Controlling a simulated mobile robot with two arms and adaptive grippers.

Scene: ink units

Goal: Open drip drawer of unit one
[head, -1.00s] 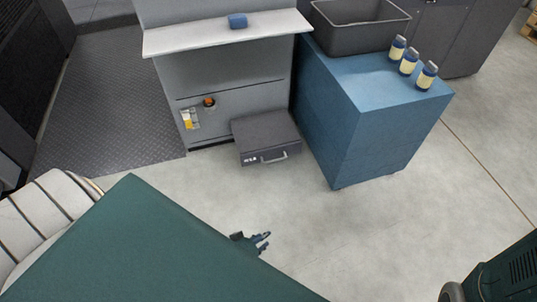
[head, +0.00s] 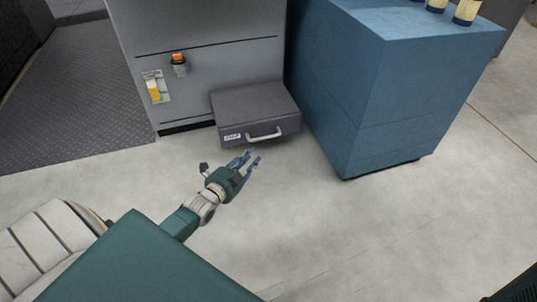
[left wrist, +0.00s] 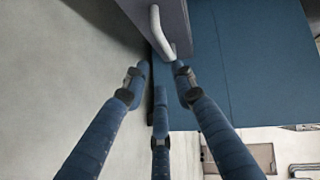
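The drip drawer (head: 255,103) is a dark grey box low on the front of a grey unit, just above the floor. Its front has a small white label and a pale bar handle (head: 264,135). My left gripper (head: 250,157) is open and empty just in front of and below the handle. In the left wrist view the handle (left wrist: 158,32) lies just beyond the spread blue fingertips (left wrist: 160,72). No contact with it is clear. My right gripper is out of view.
A blue cabinet (head: 375,100) stands close to the right of the drawer. An orange knob (head: 178,60) and a yellow switch (head: 153,88) are on the unit's front, above left. The pale floor (head: 300,215) before the drawer is clear.

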